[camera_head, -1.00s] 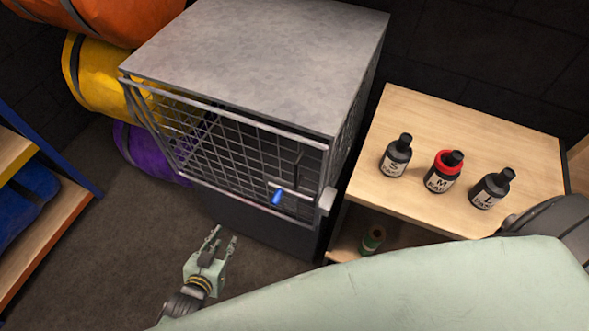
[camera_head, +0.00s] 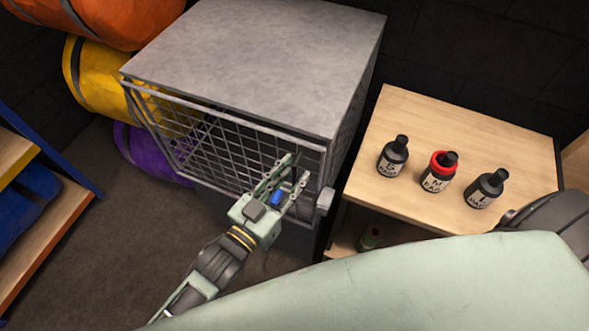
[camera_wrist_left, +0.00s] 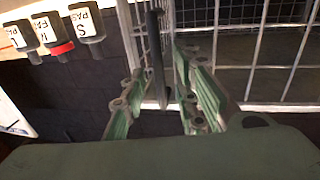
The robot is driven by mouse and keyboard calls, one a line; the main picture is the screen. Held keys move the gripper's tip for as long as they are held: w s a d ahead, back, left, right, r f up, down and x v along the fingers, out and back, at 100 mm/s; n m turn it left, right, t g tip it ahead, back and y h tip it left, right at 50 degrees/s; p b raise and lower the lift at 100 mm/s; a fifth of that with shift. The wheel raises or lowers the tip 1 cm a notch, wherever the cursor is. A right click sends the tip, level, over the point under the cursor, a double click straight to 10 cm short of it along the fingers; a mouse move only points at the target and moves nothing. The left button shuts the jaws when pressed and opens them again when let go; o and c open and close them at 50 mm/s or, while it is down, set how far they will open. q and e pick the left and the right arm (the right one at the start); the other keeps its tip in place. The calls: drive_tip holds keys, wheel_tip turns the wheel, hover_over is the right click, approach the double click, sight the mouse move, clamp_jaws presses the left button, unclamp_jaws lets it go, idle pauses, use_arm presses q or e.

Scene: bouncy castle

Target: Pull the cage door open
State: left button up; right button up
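The grey cage (camera_head: 255,60) stands in the middle of the head view, with its wire mesh door (camera_head: 215,150) facing me. My left gripper (camera_head: 291,174) is at the door's right part, its fingers open and pointing at the mesh. My right gripper is out of view.
A wooden shelf table (camera_head: 430,120) with three dark bottles (camera_head: 438,174) stands right of the cage. Yellow (camera_head: 95,80), orange and purple bags lie left of it. A low shelf (camera_head: 40,235) is at the far left. Dark floor (camera_head: 110,240) is free in front.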

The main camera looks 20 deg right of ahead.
use_arm(q)
drive_tip(key=shift+w+d, duration=0.3)
drive_tip(key=shift+d, duration=0.2)
drive_tip(key=shift+a, duration=0.1)
clamp_jaws()
